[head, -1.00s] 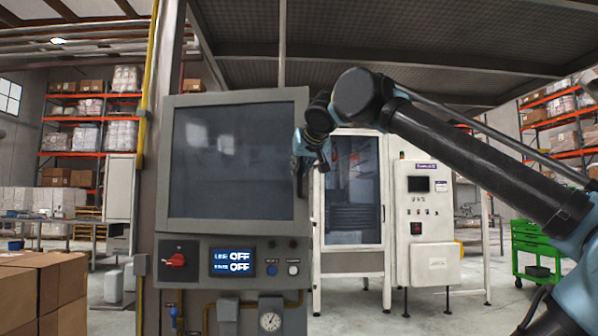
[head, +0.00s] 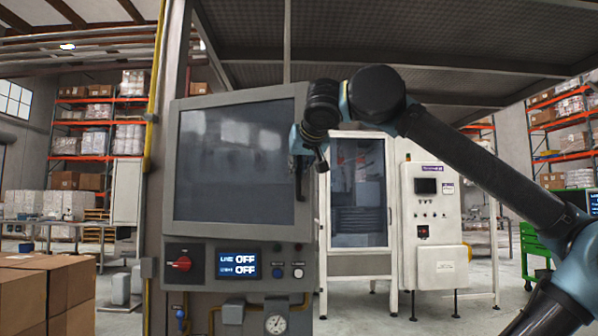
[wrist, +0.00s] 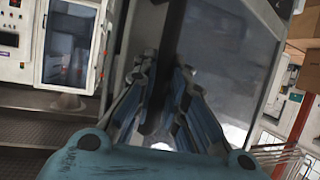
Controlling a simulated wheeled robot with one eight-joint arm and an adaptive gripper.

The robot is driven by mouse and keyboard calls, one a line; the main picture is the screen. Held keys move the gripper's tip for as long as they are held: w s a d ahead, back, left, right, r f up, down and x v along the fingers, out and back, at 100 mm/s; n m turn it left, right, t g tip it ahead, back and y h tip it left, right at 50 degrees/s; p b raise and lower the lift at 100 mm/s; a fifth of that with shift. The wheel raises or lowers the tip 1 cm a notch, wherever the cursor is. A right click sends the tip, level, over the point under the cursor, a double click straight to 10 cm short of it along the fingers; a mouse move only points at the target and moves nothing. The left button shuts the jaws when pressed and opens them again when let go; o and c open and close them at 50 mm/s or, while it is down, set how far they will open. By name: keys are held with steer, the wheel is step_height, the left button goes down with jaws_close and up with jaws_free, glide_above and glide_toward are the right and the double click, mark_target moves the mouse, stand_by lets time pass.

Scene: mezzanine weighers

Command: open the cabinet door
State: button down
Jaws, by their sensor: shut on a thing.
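The cabinet door (head: 235,165) is a grey frame around a large dark window, on the left of the head view. Its top edge slants, with the right edge looking slightly nearer to me. A dark upright handle (head: 299,187) is at its right edge. My gripper (head: 303,168) is at this handle, shut on it. In the wrist view my gripper (wrist: 166,72) has its fingers on both sides of the dark handle bar (wrist: 172,30), with the door window (wrist: 225,60) behind. The exact finger contact is partly hidden.
Below the door is a panel with a red rotary switch (head: 182,263), a display (head: 237,264) reading OFF, buttons and a gauge (head: 276,323). A white machine (head: 425,225) stands behind to the right. Cardboard boxes (head: 50,290) are at lower left. A green cart (head: 535,250) stands at right.

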steer(key=s+a+m+h, duration=0.1)
steer(key=s+a+h, duration=0.1)
steer(key=s+a, duration=1.9)
steer(key=shift+s+m, duration=0.3)
steer(key=shift+s, duration=0.5)
stand_by(0.9)
stand_by(0.4)
steer(key=c, duration=1.9)
jaws_free()
